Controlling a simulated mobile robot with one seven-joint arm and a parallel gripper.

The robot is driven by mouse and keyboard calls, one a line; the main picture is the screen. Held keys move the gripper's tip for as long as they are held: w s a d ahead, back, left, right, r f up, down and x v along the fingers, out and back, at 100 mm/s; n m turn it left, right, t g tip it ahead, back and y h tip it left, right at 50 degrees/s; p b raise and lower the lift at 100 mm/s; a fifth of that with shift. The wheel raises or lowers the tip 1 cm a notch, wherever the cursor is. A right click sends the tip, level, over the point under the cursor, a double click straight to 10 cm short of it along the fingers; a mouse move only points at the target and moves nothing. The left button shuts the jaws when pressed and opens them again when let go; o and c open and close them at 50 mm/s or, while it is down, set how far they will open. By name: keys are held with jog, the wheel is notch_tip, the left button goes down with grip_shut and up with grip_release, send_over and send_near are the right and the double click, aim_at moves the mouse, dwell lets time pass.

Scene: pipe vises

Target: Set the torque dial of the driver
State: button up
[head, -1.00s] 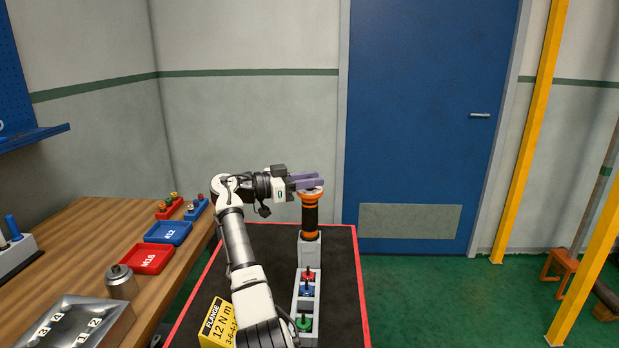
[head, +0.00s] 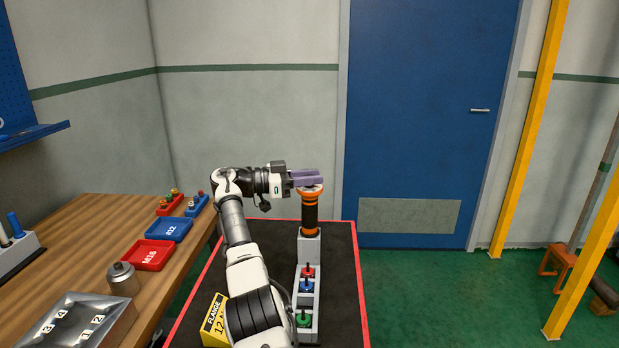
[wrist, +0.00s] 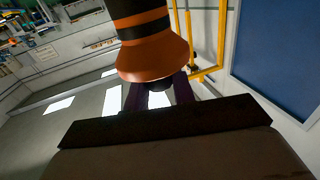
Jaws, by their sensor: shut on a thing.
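The driver (head: 310,213) stands upright in a grey holder (head: 308,248) at the far end of the black-topped cart. It has a black grip with orange bands and a flared orange top. My gripper (head: 308,178) reaches in level from the left at the driver's top end, its purple fingers closed on the dial there. In the wrist view the driver's orange flare (wrist: 155,58) fills the upper middle, and the purple fingers (wrist: 160,95) flank a small dark part at its end. The dial's marks cannot be read.
A yellow label box (head: 214,322) reading FLANGE 12 is partly behind my arm. Red, blue and green bits (head: 306,286) stand in the grey rack. The wooden bench (head: 100,225) at left holds red and blue trays and a metal canister (head: 122,278). A blue door (head: 430,110) is behind.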

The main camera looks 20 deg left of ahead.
jog(key=shift+f, duration=0.1)
jog(key=o, duration=1)
jog(key=shift+f+n+t+y+b, duration=0.15)
jog(key=shift+n+t+y+b, duration=0.35)
jog(key=shift+n+t+b, duration=0.25)
